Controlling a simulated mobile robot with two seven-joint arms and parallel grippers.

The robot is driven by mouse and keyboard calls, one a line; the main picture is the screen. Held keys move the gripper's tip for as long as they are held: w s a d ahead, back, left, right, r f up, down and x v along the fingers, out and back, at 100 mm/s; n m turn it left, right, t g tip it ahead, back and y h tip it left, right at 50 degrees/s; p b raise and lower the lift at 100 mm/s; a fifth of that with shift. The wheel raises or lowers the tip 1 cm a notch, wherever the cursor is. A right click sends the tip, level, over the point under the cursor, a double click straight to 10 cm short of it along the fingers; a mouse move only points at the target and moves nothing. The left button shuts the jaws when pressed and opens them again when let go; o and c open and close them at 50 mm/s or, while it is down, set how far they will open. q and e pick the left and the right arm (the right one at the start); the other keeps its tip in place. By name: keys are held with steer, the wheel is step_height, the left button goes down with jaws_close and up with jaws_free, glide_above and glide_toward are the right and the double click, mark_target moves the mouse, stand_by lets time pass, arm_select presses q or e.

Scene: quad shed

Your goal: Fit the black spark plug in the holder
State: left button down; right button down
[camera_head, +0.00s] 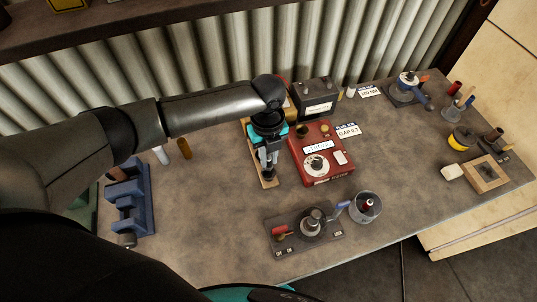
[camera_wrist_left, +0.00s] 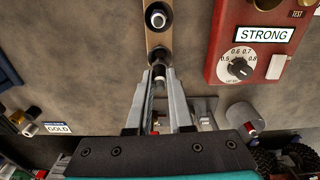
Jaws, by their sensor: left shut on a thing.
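My left gripper (camera_head: 267,170) reaches in from the left, pointing down over a narrow wooden holder strip (camera_head: 266,184). In the left wrist view the gripper (camera_wrist_left: 160,78) is shut on the black spark plug (camera_wrist_left: 158,72), a slim piece with a dark end between the fingertips. The plug's end is at the dark round hole of the wooden holder (camera_wrist_left: 152,38); I cannot tell whether it is inside. A metal hex-topped piece (camera_wrist_left: 158,18) stands in the strip beyond that hole. The fingers hide much of the plug. My right gripper is not in view.
A red tester box (camera_head: 320,165) with a dial stands close to the right of the strip. A black battery-like box (camera_head: 316,100) is behind. A blue rack (camera_head: 130,205) stands left, a grey plate with a knob (camera_head: 305,235) in front. Bench between rack and strip is mostly clear.

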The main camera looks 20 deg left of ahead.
mark_target(269, 164)
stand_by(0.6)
arm_select(q)
steer(key=shift+f+b, duration=0.75)
steer(key=shift+f, duration=1)
stand_by(0.8)
stand_by(0.3)
steer(key=shift+c, duration=1.7)
jaws_free()
steer(key=shift+r, duration=0.1)
step_height(269, 164, up, 5)
steer(key=p, duration=0.5)
steer(key=shift+r+p, duration=0.65)
steer(key=shift+r, duration=0.3)
